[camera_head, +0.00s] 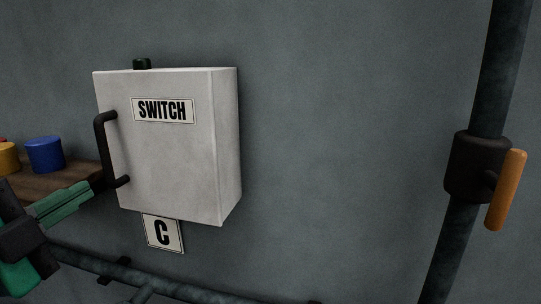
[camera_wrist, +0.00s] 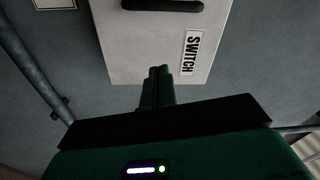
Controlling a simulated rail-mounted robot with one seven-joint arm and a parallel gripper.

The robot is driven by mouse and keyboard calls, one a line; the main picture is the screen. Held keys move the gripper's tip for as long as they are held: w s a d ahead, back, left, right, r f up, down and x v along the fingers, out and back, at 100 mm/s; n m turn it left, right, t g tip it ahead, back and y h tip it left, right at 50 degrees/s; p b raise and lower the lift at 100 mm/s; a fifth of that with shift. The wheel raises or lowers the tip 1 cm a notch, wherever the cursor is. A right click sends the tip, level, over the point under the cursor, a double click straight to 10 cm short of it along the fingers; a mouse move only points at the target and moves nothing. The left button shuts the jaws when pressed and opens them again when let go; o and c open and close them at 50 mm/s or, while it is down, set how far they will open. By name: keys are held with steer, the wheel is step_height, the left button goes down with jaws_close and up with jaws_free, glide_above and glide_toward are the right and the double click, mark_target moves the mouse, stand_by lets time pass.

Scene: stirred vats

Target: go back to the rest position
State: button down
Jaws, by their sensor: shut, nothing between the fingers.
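My gripper (camera_head: 92,187) is at the lower left in the head view, its green fingers together and empty. Its fingertips show near the lower end of the black handle (camera_head: 101,150). In the wrist view my gripper (camera_wrist: 158,69) points at the face of the grey switch box (camera_wrist: 135,50), with the handle (camera_wrist: 162,5) apart from the fingertips at the top edge. The switch box (camera_head: 165,165) hangs on the wall, and its front looks closed. It bears a "SWITCH" label (camera_head: 163,110).
A dark pipe (camera_head: 505,60) with an orange lever (camera_head: 507,190) runs down the right. A wooden shelf (camera_head: 65,180) with a blue cylinder (camera_head: 44,154) is at the left. A "C" sign (camera_head: 163,234) hangs below the box. The wall between box and pipe is bare.

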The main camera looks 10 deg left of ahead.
steer(key=w+d+n+t, duration=0.3)
steer(key=d+n, duration=0.6)
steer(key=d, duration=1.1)
steer(key=s+d+r+n+t+y, duration=0.1)
steer(key=s+d+r+n+t, duration=0.25)
steer(key=s+d+n, duration=0.7)
step_height(320, 180, up, 13)
steer(key=w+d+m+p, duration=0.1)
steer(key=w+m+p, duration=0.1)
steer(key=p, duration=1.2)
steer(key=shift+d+r+m+y+p, duration=0.2)
steer(key=shift+m+y+p, duration=0.15)
steer(key=shift+m, duration=0.5)
steer(key=shift+w, duration=0.1)
